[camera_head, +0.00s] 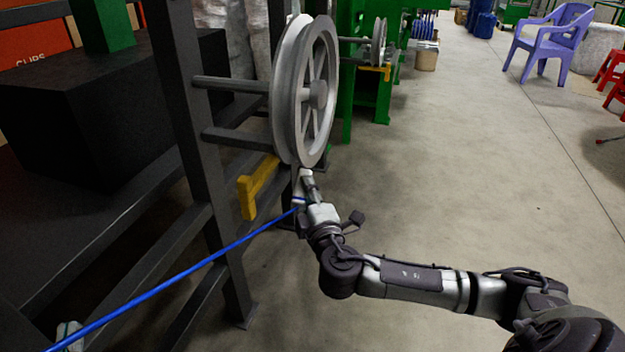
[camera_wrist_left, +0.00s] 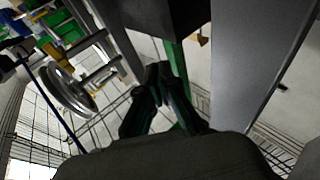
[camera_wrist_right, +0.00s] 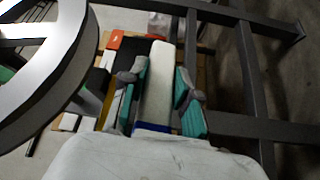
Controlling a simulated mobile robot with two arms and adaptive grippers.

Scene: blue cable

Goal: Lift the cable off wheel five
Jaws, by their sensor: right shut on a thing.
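The large grey wheel (camera_head: 322,60) stands on the dark frame in the head view; its number does not show, and I see no cable in its groove. The blue cable (camera_head: 200,263) runs taut from the lower left to my right gripper (camera_head: 306,190), just below the wheel. In the right wrist view, a whitish piece (camera_wrist_right: 158,85) lies between the teal fingers, with blue cable (camera_wrist_right: 152,128) at its near end. My left gripper (camera_wrist_left: 157,75) has its fingertips together in the left wrist view, with nothing visible between them. The cable passes left of it (camera_wrist_left: 40,93).
A yellow bracket (camera_head: 256,187) sticks out of the dark frame (camera_head: 228,250) below the wheel. A smaller wheel (camera_head: 378,43) on a green machine stands farther back. Open floor (camera_head: 470,170) lies to the right, with a purple chair (camera_head: 548,42) far back.

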